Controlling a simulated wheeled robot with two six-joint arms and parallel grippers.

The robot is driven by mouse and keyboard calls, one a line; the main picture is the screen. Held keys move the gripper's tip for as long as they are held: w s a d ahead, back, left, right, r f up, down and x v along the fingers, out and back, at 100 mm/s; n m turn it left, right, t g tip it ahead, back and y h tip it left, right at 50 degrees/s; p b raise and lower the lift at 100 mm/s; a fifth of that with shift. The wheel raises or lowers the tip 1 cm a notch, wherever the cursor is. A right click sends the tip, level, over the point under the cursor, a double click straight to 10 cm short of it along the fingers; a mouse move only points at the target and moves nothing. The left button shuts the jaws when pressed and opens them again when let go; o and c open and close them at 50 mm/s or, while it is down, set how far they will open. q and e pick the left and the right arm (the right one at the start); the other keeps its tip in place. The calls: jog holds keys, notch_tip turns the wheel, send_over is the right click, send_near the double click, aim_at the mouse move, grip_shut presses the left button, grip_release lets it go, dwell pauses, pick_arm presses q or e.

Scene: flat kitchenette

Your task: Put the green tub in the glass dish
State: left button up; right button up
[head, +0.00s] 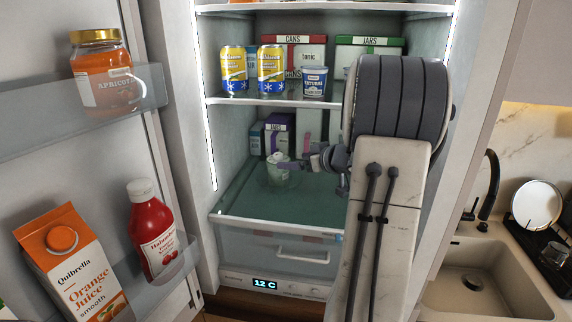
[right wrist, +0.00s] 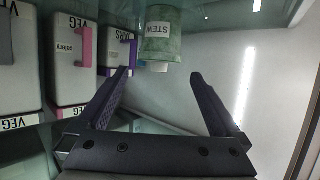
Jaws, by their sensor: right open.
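The pale green tub (head: 277,160) is on the lower fridge shelf in the head view. The clear glass dish (head: 279,181) shows faintly around its lower part, so the tub appears to stand inside it. In the right wrist view the tub (right wrist: 158,38), labelled STEW, is at the top centre, beyond my fingertips. My right gripper (right wrist: 160,74) is open and empty, with a gap to the tub. In the head view my right gripper (head: 300,165) is just right of the tub, partly hidden by its wrist. My left gripper is out of view.
Labelled boxes (head: 279,134) stand behind the tub. The upper shelf (head: 275,101) holds yellow cans, a tub and boxes. The open fridge door at left carries a jar (head: 100,75), a ketchup bottle (head: 153,230) and a juice carton (head: 72,264). The lower shelf's front left is clear.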

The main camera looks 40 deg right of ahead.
jog(key=shift+v, duration=1.5)
